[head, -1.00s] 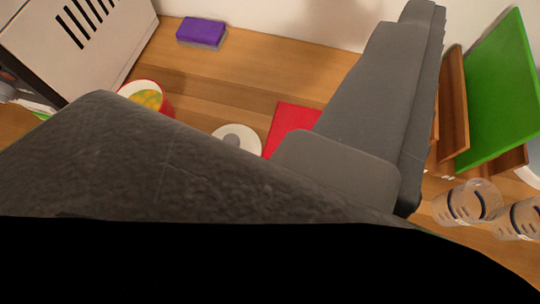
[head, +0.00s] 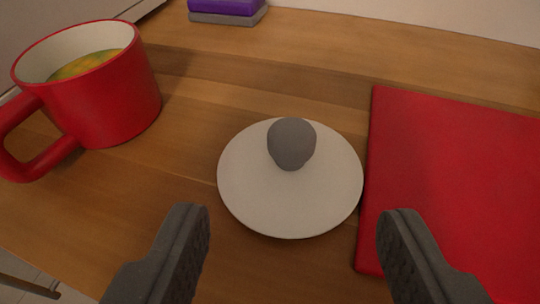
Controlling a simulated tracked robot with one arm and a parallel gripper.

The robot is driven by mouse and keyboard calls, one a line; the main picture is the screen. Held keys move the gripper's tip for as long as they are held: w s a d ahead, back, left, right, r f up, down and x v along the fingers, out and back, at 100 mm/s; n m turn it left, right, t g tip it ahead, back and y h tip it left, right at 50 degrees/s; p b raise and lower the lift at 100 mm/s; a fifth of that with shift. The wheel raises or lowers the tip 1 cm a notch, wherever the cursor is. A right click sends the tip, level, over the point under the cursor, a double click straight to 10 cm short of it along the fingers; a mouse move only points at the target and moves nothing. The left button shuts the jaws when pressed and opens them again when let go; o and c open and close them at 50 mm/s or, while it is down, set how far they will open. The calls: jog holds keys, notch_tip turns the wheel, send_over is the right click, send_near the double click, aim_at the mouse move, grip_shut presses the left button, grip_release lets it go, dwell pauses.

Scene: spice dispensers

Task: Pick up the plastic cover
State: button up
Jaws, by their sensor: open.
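The plastic cover (head: 255,195) is a round white disc with a grey knob (head: 292,142) on top. It lies on the wooden counter in the middle of the head view. My gripper (head: 292,232) is open and empty. Its two dark fingers show at the bottom of the view, one to the lower left of the cover and one to the lower right. They are on the near side of the cover, and nothing is between them but the counter and the cover's near edge.
A red mug (head: 105,95) with yellow-green contents stands at the left, its handle toward the near left. A red flat board or mat (head: 455,180) lies close to the cover's right edge. A purple and grey sponge (head: 228,8) is at the back. Bare wood lies behind the cover.

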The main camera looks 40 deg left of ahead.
aim_at(294, 146)
jog(key=b+x, duration=0.1)
jog(key=x, duration=0.9)
jog(key=shift+w+f, duration=0.15)
jog(key=shift+f, duration=0.15)
jog(key=shift+w+a, duration=0.15)
jog(key=shift+w, duration=0.2)
jog(key=c, duration=1.1)
